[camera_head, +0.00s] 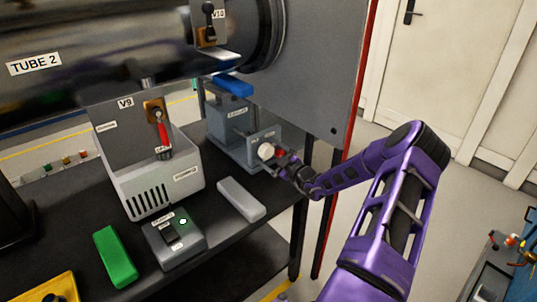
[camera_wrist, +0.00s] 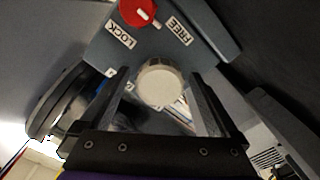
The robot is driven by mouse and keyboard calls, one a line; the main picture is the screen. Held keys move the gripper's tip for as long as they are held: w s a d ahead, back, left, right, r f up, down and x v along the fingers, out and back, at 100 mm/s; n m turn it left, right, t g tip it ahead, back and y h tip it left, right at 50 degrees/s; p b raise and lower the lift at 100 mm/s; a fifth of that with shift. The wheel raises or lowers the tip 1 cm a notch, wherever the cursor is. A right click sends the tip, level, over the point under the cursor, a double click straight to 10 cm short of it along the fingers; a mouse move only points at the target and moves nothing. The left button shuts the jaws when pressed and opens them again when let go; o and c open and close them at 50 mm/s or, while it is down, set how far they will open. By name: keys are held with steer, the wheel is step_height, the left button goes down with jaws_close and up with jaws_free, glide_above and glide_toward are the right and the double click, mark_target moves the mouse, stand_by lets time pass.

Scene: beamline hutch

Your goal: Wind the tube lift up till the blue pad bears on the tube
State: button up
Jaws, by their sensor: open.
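The tube lift (camera_head: 228,122) is a grey stand with a blue pad (camera_head: 234,85) on top, below the dark tube (camera_head: 100,58) labelled TUBE 2. In the head view the pad sits close under the tube's right end; whether they touch I cannot tell. A white round knob (camera_head: 266,151) is on the lift's front box. In the wrist view this knob (camera_wrist: 161,84) lies between the fingers of my gripper (camera_wrist: 163,92), which is open around it. A red knob (camera_wrist: 137,12) between LOCK and FREE labels is beside it, its pointer toward FREE.
A grey box marked V9 (camera_head: 157,184), a small switch box (camera_head: 174,238), a grey block (camera_head: 241,199) and a green block (camera_head: 115,256) stand on the dark bench left of the lift.

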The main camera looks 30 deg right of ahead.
steer(key=c, duration=1.3)
steer(key=shift+c, duration=0.2)
